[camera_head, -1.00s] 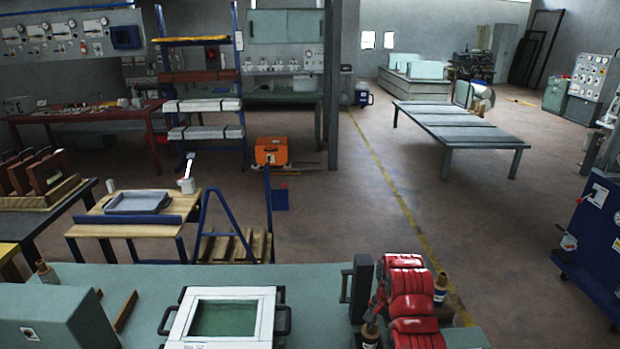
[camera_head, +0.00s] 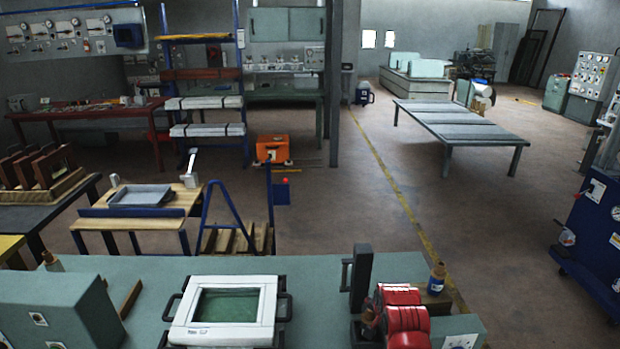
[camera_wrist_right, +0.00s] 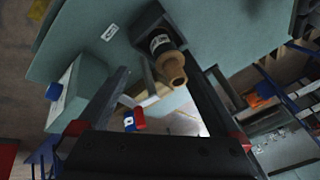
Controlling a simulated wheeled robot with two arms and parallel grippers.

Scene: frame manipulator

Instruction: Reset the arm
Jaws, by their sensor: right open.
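My right gripper (camera_wrist_right: 157,64) shows in the right wrist view with its two dark fingers spread apart. Nothing is clamped between them. My left gripper is not in view.
The green bench (camera_head: 320,268) holds a white frame with a green window (camera_head: 227,305), a green box (camera_head: 65,305), a dark upright block (camera_head: 361,280) and a small bottle (camera_head: 437,278). Clear bench lies between the white frame and the dark block.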

